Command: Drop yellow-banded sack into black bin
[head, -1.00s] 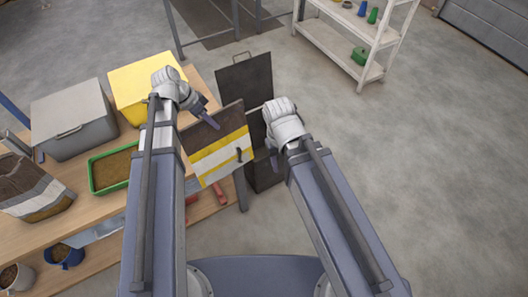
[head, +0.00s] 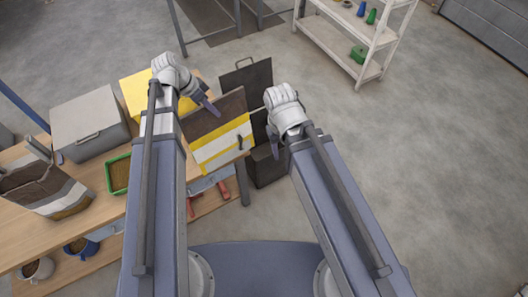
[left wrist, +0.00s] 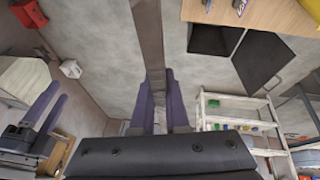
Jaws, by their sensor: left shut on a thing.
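The yellow-banded sack (head: 222,150) is brown, white and yellow. It hangs from my left gripper (head: 208,102), which is shut on its upper part. The left wrist view shows the sack edge-on as a brown strip (left wrist: 149,40) between the purple fingers. The black bin (head: 266,170) stands on the floor beyond the sack's right side, partly hidden by the sack and my right arm; its lid (head: 248,77) is raised. The bin's dark opening (left wrist: 215,40) also shows in the left wrist view. My right gripper (head: 270,138) is beside the sack's right edge, apparently open and empty.
A wooden table (head: 113,212) at left bears a grey box (head: 88,118), a yellow box (head: 137,95), a green tray (head: 112,160) and another brown-and-white sack (head: 45,187). A white shelf (head: 345,60) stands at upper right. The floor at right is clear.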

